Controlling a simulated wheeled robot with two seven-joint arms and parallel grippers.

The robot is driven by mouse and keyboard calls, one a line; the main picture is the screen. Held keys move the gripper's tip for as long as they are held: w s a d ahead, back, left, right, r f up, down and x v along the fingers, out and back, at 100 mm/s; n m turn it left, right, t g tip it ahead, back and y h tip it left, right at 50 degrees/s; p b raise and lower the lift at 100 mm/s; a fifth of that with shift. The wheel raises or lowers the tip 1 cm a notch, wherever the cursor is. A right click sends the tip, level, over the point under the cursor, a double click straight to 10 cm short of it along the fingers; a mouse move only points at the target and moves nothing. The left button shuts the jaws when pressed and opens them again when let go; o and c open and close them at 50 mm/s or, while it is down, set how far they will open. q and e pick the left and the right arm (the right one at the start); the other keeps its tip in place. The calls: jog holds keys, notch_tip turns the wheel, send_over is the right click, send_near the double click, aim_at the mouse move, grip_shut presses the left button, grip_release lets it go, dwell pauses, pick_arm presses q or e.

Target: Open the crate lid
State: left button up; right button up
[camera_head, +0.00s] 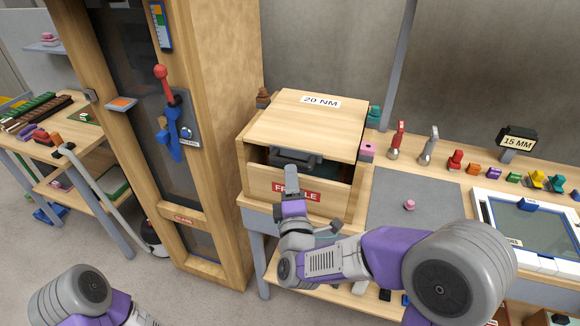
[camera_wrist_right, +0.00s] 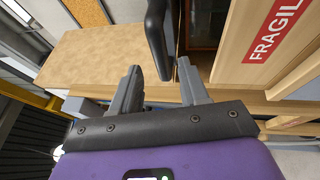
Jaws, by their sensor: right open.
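The wooden crate (camera_head: 256,182) stands on the bench in the head view, with a red FRAGILE label on its front board. Its pale wooden lid (camera_head: 290,118) carries a "20 NM" plate. A dark gap shows between the lid's front edge and the front board. A dark grey handle (camera_head: 297,157) sits in that gap; in the right wrist view the dark bar (camera_wrist_right: 156,38) lies just beyond the fingertips, between their lines. My right gripper (camera_head: 292,178) is at the crate's front; its fingers (camera_wrist_right: 160,82) are apart and empty. My left gripper is out of view; only part of its arm shows.
A tall wooden cabinet (camera_head: 225,130) with red and blue levers stands close left of the crate. A grey mat (camera_head: 420,190) with a pink piece lies to the right. Several coloured pieces and a framed panel (camera_head: 530,225) are farther right.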

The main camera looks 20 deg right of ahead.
jog(key=x, duration=0.5)
jog(key=shift+w+d, duration=0.1)
jog(key=shift+w, duration=0.3)
jog(key=shift+c, duration=0.2)
grip_shut()
